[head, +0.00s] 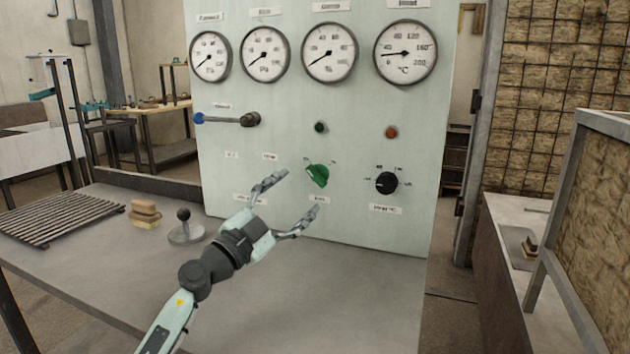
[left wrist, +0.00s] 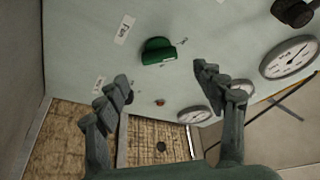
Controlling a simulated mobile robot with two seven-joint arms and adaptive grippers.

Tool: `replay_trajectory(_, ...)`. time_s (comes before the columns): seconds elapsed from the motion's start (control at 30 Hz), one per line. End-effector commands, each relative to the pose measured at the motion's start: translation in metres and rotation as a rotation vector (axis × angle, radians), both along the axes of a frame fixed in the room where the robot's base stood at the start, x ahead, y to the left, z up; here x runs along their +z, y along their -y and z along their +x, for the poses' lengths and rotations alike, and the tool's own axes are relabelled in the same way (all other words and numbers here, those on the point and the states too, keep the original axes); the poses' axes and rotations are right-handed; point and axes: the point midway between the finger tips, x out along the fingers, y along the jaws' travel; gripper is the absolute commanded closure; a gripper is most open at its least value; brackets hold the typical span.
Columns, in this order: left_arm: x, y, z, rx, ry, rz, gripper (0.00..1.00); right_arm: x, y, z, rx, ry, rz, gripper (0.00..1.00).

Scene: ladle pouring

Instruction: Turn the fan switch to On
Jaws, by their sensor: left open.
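The fan switch is a green knob (head: 317,175) low on the pale control panel (head: 300,110). In the head view its grip looks slanted; I cannot read which mark it points to. It also shows in the left wrist view as a green knob (left wrist: 158,52), close to a label that looks like "Fan". My left gripper (head: 302,190) is open and empty, its fingers spread toward the panel just in front of and around the knob's lower left. In the left wrist view (left wrist: 160,78) the knob lies between and beyond the fingertips, with no contact visible. My right gripper is out of view.
A black knob (head: 387,183) sits right of the green one, with green (head: 320,127) and orange (head: 391,132) lamps above. A blue-tipped lever (head: 225,119) sticks out at left.

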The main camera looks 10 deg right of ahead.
Motion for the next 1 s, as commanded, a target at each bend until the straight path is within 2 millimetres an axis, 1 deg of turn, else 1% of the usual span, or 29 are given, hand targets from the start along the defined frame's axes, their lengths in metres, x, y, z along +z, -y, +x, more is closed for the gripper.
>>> replay_trajectory(0.03, 0.003, 0.008, 0.005, -0.001, 0.002, -0.002, 0.31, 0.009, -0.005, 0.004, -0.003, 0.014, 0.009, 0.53)
replay_trajectory(0.07, 0.003, 0.011, 0.009, -0.001, 0.001, -0.001, 0.31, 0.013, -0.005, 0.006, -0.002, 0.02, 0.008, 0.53)
replay_trajectory(0.2, 0.01, 0.028, 0.022, -0.001, 0.001, -0.002, 0.31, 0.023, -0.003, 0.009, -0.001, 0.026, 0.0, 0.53)
replay_trajectory(0.3, 0.012, 0.036, 0.03, 0.0, 0.001, -0.001, 0.31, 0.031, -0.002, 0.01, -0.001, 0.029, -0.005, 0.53)
replay_trajectory(0.47, 0.016, 0.043, 0.036, 0.001, 0.001, 0.0, 0.31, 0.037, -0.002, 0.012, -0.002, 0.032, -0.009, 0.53)
replay_trajectory(0.7, 0.016, 0.043, 0.036, 0.002, 0.0, 0.0, 0.31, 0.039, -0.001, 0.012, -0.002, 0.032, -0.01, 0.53)
replay_trajectory(0.77, 0.016, 0.043, 0.036, 0.002, 0.0, 0.0, 0.37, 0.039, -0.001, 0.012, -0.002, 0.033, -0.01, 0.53)
replay_trajectory(1.0, 0.016, 0.043, 0.036, 0.001, 0.0, 0.0, 0.67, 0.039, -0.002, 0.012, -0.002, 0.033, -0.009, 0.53)
